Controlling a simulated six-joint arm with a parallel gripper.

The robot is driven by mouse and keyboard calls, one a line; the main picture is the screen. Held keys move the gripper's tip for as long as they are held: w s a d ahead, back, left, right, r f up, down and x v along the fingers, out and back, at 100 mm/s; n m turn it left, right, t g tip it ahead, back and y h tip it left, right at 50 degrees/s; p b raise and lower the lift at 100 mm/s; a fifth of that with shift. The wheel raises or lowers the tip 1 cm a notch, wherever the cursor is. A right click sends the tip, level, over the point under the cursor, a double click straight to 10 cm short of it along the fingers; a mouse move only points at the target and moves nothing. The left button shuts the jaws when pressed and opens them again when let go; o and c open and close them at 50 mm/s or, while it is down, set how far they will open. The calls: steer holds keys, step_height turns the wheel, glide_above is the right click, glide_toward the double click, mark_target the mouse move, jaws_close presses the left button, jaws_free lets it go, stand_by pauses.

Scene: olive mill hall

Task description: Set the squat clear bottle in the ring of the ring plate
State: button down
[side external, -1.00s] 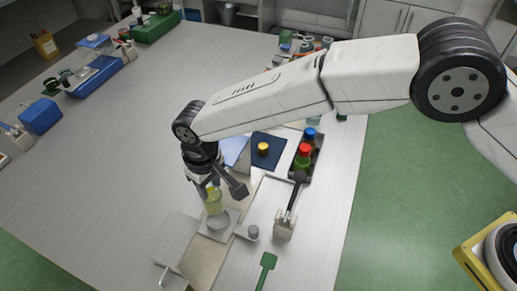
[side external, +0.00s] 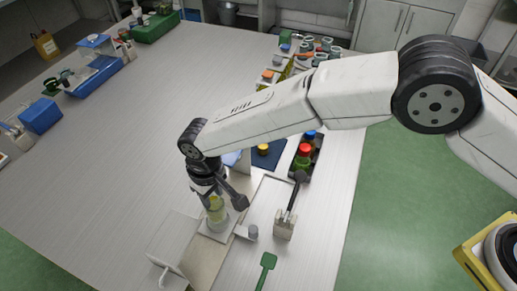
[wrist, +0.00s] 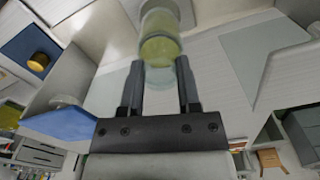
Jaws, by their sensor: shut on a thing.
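The squat clear bottle (side external: 216,207) holds yellow-green liquid and stands upright in my gripper (side external: 210,195). In the wrist view the bottle (wrist: 160,42) shows between and beyond the two fingertips (wrist: 159,68). The ring plate (side external: 216,237) is a small pale plate on the table. The bottle's lower end is at the ring in the side view. I cannot tell whether its base touches the plate, because the bottle and gripper hide part of the ring.
A small grey cylinder (side external: 253,232) and a pale holder with a dark-handled tool (side external: 284,226) stand to the right. A dark tray holds a red-capped bottle (side external: 305,150). A yellow-topped item sits on a dark blue mat (side external: 268,160). A green scoop (side external: 266,268) lies in front.

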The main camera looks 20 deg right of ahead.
steer(key=shift+f, duration=1.65)
stand_by(2.1)
jaws_free()
stand_by(0.3)
steer(key=shift+r, duration=4)
